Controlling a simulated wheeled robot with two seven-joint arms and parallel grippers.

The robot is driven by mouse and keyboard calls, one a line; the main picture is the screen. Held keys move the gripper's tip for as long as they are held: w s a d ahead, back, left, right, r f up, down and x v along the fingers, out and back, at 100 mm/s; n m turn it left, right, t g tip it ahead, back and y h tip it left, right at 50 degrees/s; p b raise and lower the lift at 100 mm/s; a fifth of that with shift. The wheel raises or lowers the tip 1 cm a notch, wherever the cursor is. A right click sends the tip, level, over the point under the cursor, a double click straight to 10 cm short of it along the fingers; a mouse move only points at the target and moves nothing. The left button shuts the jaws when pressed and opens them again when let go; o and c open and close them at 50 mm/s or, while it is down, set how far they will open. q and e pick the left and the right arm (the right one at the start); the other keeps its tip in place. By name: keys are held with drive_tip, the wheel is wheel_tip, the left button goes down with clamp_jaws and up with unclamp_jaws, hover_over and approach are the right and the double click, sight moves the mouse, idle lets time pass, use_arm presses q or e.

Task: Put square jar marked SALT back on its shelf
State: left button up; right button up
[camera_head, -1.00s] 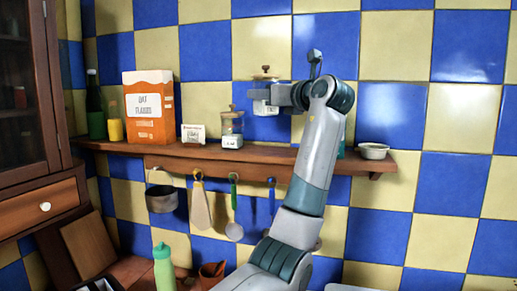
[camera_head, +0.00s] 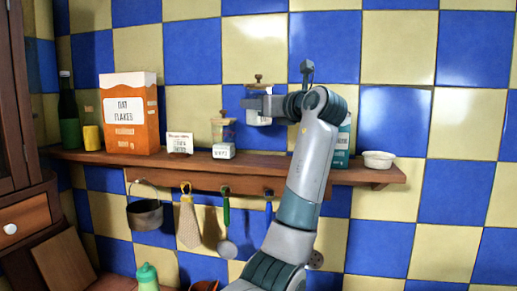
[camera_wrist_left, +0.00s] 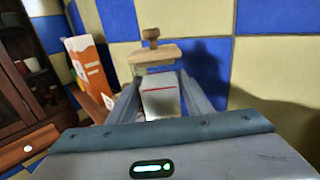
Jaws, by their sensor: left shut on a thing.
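A square jar (camera_head: 258,118) with a brown knobbed lid and a pale label is held in my left gripper (camera_head: 256,103). It is upright and appears above the shelf board, to the right of another jar. In the wrist view the wooden lid (camera_wrist_left: 154,54) stands above a pale block (camera_wrist_left: 161,100) with a thin red line, between the shut fingers. The label's word cannot be read. The wooden shelf (camera_head: 100,157) runs along the tiled wall. My arm hides part of its right half. My right gripper is not in view.
On the shelf stand a dark bottle (camera_head: 68,115), a yellow jar (camera_head: 92,138), an oat flakes box (camera_head: 130,125), a white card (camera_head: 180,143), a similar lidded jar (camera_head: 223,148), a teal box (camera_head: 342,145) and a white bowl (camera_head: 379,160). A pan (camera_head: 146,214) and utensils hang below.

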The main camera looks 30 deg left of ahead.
sight(264, 123)
use_arm(q)
wheel_tip(264, 123, down, 4)
drive_tip(key=shift+f+p, duration=0.1)
drive_tip(key=shift+p, duration=0.65)
drive_tip(key=shift+f, duration=0.45)
wheel_tip(264, 123, down, 3)
drive_tip(key=shift+f+p, duration=0.15)
drive_tip(key=shift+p, duration=0.65)
drive_tip(key=shift+f, duration=0.35)
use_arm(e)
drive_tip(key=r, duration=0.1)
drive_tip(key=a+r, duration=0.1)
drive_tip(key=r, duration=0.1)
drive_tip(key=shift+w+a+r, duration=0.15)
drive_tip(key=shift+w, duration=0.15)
use_arm(q)
drive_tip(key=shift+f, duration=0.1)
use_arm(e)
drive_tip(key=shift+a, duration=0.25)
use_arm(q)
drive_tip(key=o, duration=1.3)
